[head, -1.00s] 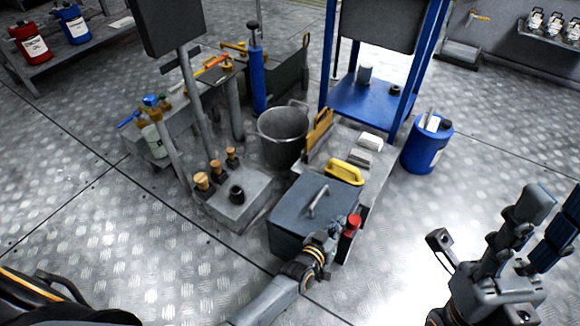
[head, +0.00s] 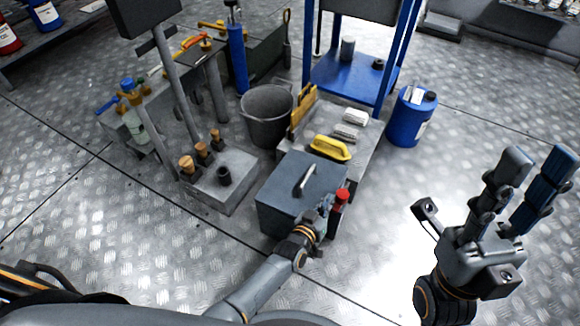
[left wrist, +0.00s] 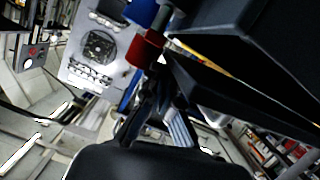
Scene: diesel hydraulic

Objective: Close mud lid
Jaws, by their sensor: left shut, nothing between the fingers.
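A dark grey box with a flat lid (head: 290,168) stands in the middle of the head view. The lid has a light metal bar handle (head: 304,180) on top. In the head view the lid lies over the box, and I cannot tell whether it is fully seated. My left gripper (head: 325,208) is at the box's front right side, its fingers shut and empty, partly hidden by the wrist. In the left wrist view its fingers (left wrist: 165,118) are close to dark panels, with a gap between them. My right gripper (head: 490,190) is open and empty at the right, well away from the box.
A red-capped item (head: 342,196) is right beside the left gripper. A blue canister (head: 410,118) stands to the right. Open floor lies in front.

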